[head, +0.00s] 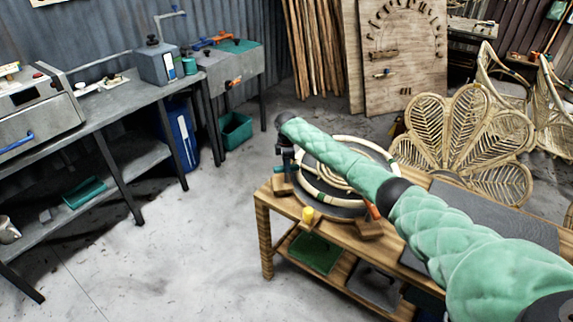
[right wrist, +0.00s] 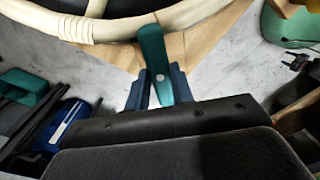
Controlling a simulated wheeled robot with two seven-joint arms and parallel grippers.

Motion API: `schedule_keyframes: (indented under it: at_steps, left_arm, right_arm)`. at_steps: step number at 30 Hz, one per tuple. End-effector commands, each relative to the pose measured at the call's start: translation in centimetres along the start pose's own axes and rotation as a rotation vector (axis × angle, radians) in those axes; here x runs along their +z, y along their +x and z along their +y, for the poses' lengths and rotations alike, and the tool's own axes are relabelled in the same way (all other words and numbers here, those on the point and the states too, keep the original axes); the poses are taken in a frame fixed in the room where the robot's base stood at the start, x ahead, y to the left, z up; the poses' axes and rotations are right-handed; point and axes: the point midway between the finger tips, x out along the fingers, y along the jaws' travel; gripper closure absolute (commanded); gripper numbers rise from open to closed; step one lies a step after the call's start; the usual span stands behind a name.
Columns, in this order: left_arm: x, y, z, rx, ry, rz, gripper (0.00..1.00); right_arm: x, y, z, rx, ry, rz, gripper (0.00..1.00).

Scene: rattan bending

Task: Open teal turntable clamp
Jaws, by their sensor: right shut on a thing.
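The round dark turntable (head: 345,207) stands on a wooden bench (head: 262,215), with pale rattan rings (head: 318,192) on it. My right arm reaches across it from the right, and my right gripper (head: 285,163) points down at its left edge. In the right wrist view the teal clamp lever (right wrist: 152,50) stands between the blue fingertips of my right gripper (right wrist: 158,88), which is shut on it. The lever's upper end lies close to the bound rattan ring (right wrist: 70,25). The clamp's base is hidden by the gripper. My left gripper is out of view.
An orange clamp part (head: 373,210) sits at the turntable's near right, and a yellow knob (head: 307,213) at the bench's front. A rattan petal chair back (head: 465,140) stands behind. The grey floor (head: 190,240) to the left is clear.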

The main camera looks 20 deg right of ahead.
Motion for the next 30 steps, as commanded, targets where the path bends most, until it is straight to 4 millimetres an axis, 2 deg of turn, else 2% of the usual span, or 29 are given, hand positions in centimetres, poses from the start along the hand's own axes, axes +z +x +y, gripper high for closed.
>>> schedule_keyframes:
  at_steps: [9,17,30]
  left_arm:
    - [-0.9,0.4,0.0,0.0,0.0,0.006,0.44]
    - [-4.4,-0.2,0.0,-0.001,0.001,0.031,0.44]
    - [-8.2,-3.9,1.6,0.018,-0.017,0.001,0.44]
  right_arm:
    - [0.0,0.2,0.0,0.001,-0.087,0.0,0.99]
    - [0.0,0.2,0.1,0.001,-0.287,0.0,0.99]
    - [-0.1,0.1,0.1,0.002,-0.707,0.0,0.99]
